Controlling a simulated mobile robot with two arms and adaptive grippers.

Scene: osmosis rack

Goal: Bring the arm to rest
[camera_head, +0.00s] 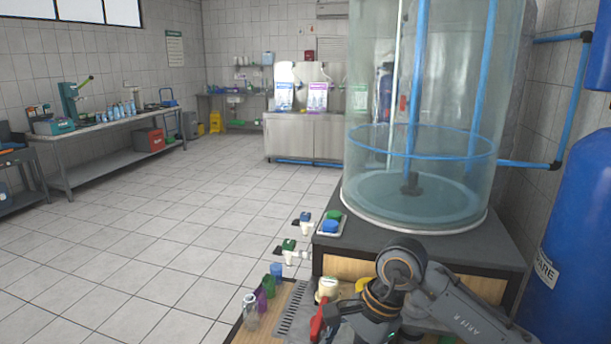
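One arm of mine (450,300) comes in from the lower right, so I take it as my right arm. It bends at a round joint and runs down to a dark wrist (375,322) at the bottom edge. Its fingertips are cut off or hidden, so I cannot tell whether that gripper is open or shut. A red handle-like part (319,318) and a cream-topped fitting (328,287) are just left of the wrist. My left gripper is not in view.
A large clear tank (420,195) stands on a dark-topped stand (480,243) behind the arm. A blue tank (580,230) is at right. Small taps (288,246) and several coloured containers (268,286) line the counter's left. The tiled floor at left is clear.

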